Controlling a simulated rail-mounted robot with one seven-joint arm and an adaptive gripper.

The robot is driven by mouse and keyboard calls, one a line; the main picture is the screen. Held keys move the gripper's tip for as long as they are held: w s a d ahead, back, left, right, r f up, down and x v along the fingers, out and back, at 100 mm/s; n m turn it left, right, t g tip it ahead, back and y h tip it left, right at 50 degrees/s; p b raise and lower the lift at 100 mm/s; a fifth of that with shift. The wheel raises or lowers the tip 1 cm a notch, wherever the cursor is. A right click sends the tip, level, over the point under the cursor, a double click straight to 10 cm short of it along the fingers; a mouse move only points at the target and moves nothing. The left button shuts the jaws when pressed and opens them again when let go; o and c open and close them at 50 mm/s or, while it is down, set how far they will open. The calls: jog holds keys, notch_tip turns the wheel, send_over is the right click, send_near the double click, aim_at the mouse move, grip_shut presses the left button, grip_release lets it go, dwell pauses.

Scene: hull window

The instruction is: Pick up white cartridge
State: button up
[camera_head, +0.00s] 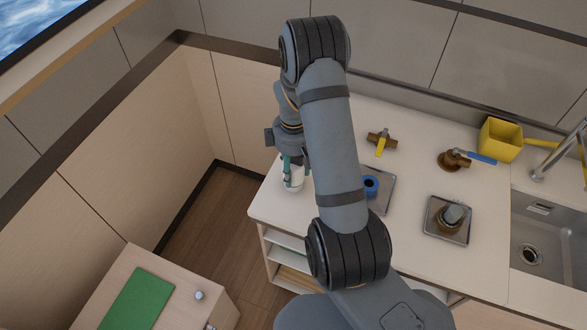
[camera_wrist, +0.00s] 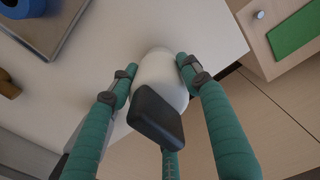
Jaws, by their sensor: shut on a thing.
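The white cartridge (camera_head: 294,184) is at the left end of the counter, near its front left corner. My gripper (camera_head: 290,167) is above it with teal fingers around it. In the wrist view the cartridge (camera_wrist: 158,66) is a smooth white rounded body between the teal fingers of my gripper (camera_wrist: 155,72). One finger lies on each side, and a dark pad covers its near part. My gripper is shut on it. I cannot tell whether its base touches the counter.
The counter (camera_head: 405,245) holds a tray with a blue ring (camera_head: 371,186), a yellow-handled valve (camera_head: 381,143), a blue-handled valve (camera_head: 463,158), a yellow box (camera_head: 500,139) and a tray with a fitting (camera_head: 447,219). The sink (camera_head: 537,240) is right. A green mat (camera_head: 137,299) lies on a lower cabinet.

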jog(key=c, duration=0.6)
jog(key=shift+w+r, duration=0.1)
jog(key=shift+r, duration=0.05)
